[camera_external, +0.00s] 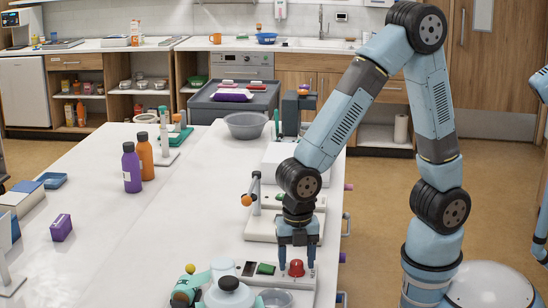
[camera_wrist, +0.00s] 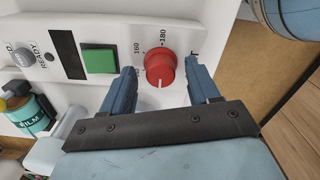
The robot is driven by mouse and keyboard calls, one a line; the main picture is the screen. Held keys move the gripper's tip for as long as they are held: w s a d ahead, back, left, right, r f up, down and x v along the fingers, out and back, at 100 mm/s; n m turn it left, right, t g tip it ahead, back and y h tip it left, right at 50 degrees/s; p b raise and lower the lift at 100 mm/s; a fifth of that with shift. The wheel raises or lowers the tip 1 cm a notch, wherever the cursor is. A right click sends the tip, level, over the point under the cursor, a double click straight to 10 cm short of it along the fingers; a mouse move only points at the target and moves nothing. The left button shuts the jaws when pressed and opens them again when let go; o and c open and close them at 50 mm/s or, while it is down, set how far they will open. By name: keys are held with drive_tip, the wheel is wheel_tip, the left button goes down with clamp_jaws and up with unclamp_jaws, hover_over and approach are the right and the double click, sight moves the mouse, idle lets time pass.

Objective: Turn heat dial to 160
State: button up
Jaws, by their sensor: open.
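The red heat dial (camera_wrist: 160,66) sits on a white panel, with a pale mark on its lower edge in the wrist view. Printed numbers 160 and 180 show above and left of it; another number at its left is partly hidden. The dial also shows in the external view (camera_external: 296,268), near the table's right edge. My gripper (camera_wrist: 162,70) is open, with one finger on each side of the dial and visible gaps between. In the external view my gripper (camera_external: 297,262) points down over the dial.
A green switch (camera_wrist: 99,59), a dark display and a READY lamp lie beside the dial. A lever with an orange knob (camera_external: 247,200) stands behind.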

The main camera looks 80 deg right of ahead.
drive_tip(key=shift+f, duration=0.35)
drive_tip(key=c, duration=1)
